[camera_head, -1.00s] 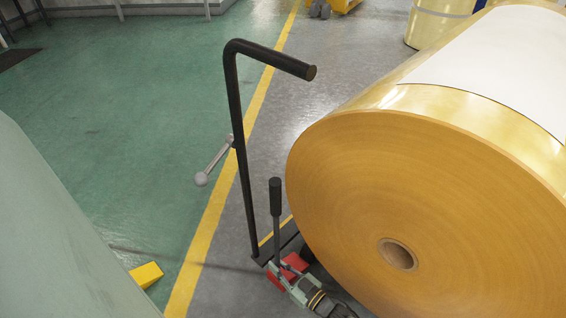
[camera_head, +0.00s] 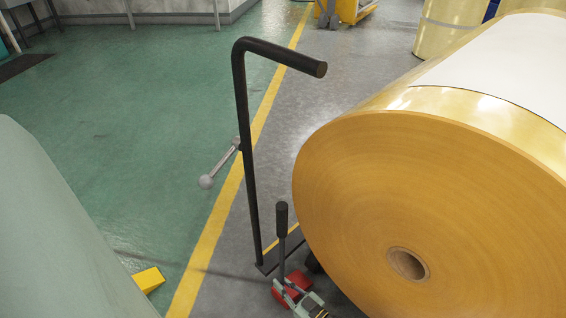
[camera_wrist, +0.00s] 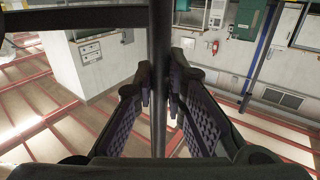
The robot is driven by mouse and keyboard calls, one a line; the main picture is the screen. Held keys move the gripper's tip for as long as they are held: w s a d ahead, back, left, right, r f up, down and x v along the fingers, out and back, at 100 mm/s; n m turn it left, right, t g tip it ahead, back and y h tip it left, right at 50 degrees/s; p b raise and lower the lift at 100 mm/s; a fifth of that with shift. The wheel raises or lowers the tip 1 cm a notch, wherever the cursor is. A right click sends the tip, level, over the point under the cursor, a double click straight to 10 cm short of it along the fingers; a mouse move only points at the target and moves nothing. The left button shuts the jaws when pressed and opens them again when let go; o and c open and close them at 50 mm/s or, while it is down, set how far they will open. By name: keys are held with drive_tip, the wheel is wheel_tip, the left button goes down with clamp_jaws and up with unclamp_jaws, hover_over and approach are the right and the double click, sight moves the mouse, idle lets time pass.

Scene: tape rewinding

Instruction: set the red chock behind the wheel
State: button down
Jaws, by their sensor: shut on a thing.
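The red chock (camera_head: 298,281) sits low in the head view, at the foot of an upright dark rod with a thick black grip (camera_head: 282,219). In the wrist view the dark rod (camera_wrist: 159,60) runs upright between my two fingers (camera_wrist: 160,88). A small dark wheel (camera_head: 313,263) shows just right of the chock, partly hidden under the roll. I cannot tell whether the chock touches the wheel or the floor.
A big orange-brown roll (camera_head: 390,190) fills the right. A tall black bent handle (camera_head: 248,160) with a grey-knobbed lever (camera_head: 208,181) stands left of the chock. A yellow block (camera_head: 149,279) lies at lower left. The green floor (camera_head: 130,110) is open.

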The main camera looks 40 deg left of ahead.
drive_tip(key=c, duration=2.1)
unclamp_jaws()
drive_tip(key=shift+f, duration=0.15)
drive_tip(key=o, duration=0.5)
drive_tip(key=shift+c, duration=0.2)
drive_tip(key=shift+d+r, duration=0.1)
drive_tip(key=shift+r, duration=0.2)
drive_tip(key=d+p, duration=0.1)
drive_tip(key=d, duration=1)
drive_tip(key=shift+s+d, duration=0.35)
drive_tip(key=shift+d, duration=0.05)
drive_tip(key=shift+f, duration=0.1)
